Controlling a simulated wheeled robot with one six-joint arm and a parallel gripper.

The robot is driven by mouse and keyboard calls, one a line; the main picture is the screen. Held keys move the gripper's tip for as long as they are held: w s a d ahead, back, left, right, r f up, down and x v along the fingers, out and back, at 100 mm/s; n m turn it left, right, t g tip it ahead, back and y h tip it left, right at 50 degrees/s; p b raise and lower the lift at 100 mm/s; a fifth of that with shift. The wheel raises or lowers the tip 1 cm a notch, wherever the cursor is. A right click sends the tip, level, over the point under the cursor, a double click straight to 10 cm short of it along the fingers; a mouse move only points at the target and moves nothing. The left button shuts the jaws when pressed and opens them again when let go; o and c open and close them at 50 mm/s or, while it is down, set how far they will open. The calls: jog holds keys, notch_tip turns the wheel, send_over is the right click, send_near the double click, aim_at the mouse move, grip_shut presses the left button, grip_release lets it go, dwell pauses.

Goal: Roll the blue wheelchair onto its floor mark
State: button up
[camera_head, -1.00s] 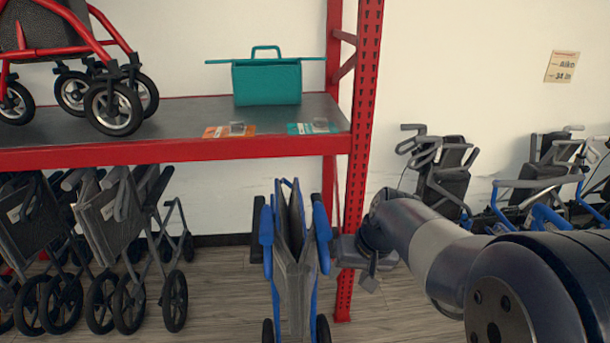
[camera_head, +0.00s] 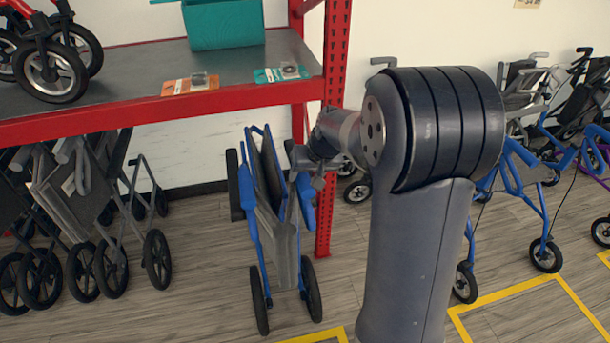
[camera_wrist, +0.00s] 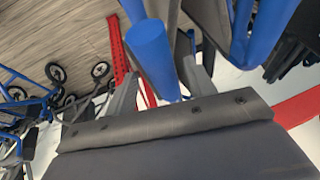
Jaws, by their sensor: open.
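The folded blue wheelchair (camera_head: 275,215) stands upright on the floor before the shelf, its blue padded tubes upward and its wheels showing below. My gripper (camera_head: 306,165) is at its upper right side, beside the right blue tube. In the wrist view, a thick blue tube of the wheelchair (camera_wrist: 152,60) lies between the spread fingers of my gripper (camera_wrist: 163,92). The jaws are open; contact cannot be told. Yellow floor outlines show at the bottom edge (camera_head: 318,337) and at the lower right (camera_head: 510,290). Which one is the wheelchair's mark cannot be told. My arm hides part of the floor.
A red post (camera_head: 332,120) stands just behind the wheelchair. Grey folded chairs (camera_head: 80,215) stand left, and a blue walker (camera_head: 520,180) stands right. Open floor lies in front.

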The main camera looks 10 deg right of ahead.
jog(key=shift+x, duration=0.75)
jog(key=shift+c, duration=0.3)
grip_shut()
